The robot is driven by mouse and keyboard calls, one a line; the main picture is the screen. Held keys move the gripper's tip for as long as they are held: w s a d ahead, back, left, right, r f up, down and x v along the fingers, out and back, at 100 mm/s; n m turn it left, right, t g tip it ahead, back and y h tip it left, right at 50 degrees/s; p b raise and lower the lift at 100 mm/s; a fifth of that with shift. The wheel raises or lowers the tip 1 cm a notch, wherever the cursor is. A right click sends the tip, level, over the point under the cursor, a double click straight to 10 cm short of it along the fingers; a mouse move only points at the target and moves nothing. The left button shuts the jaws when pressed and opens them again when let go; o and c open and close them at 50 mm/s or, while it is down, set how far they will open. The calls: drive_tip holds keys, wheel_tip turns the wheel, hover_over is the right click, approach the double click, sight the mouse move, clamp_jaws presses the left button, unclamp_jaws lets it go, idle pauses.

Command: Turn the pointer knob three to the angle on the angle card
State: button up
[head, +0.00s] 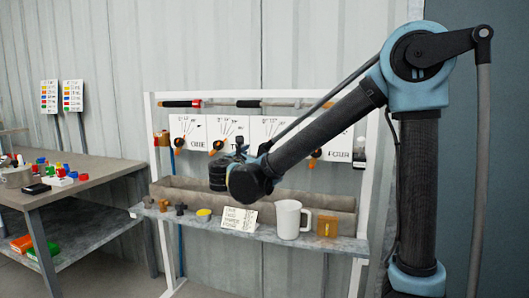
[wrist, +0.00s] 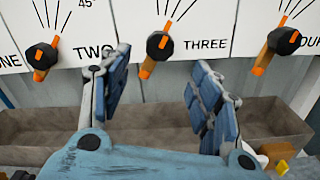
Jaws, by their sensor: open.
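Knob three (wrist: 158,46) is a black round knob with an orange pointer bar, on a white panel marked THREE in the wrist view. Its bar slants, upper end slightly right, lower end down and left. My gripper (wrist: 160,82) is open and empty, its blue-padded fingers apart below and in front of knob three. I cannot tell how far it stands from the knob. In the head view my gripper (head: 238,147) and arm hide knob three. The angle card (head: 239,218) is a small white card leaning on the shelf; its lines are too small to read.
Knob two (wrist: 42,55) and knob four (wrist: 283,42) flank knob three on their own panels. A trough (head: 320,201) runs below the panels. A white mug (head: 289,220), a yellow disc (head: 204,212) and a tan block (head: 327,227) stand on the shelf (head: 265,233).

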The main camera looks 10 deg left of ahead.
drive_tip(key=w, duration=0.7)
drive_tip(key=w+d, duration=0.1)
drive_tip(key=w, duration=0.3)
drive_tip(key=shift+w, duration=0.1)
